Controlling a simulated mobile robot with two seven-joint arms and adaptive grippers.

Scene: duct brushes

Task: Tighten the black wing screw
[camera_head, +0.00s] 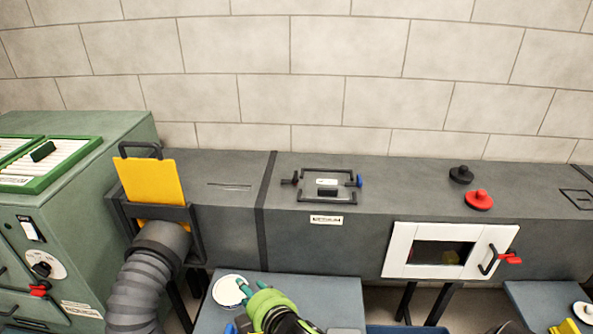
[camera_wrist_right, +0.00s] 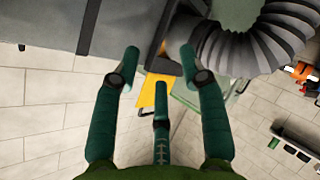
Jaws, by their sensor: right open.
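A small access panel (camera_head: 327,186) with a dark handle frame lies on top of the grey duct. A black wing screw (camera_head: 290,179) sits at its left edge and a blue wing screw (camera_head: 359,181) at its right edge. How tight the black screw is cannot be told. My right gripper (camera_head: 248,287), green with teal fingers, is low in the head view, in front of the duct and below the panel. It also shows in the right wrist view (camera_wrist_right: 158,68), its fingers spread and empty. My left gripper is not in view.
A blue-grey table (camera_head: 325,296) with a white round disc (camera_head: 230,290) stands before the duct. A yellow plate (camera_head: 152,181) and ribbed hose (camera_head: 150,275) are at left. A black knob (camera_head: 461,174), red knob (camera_head: 479,199) and white-framed door (camera_head: 401,250) are at right.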

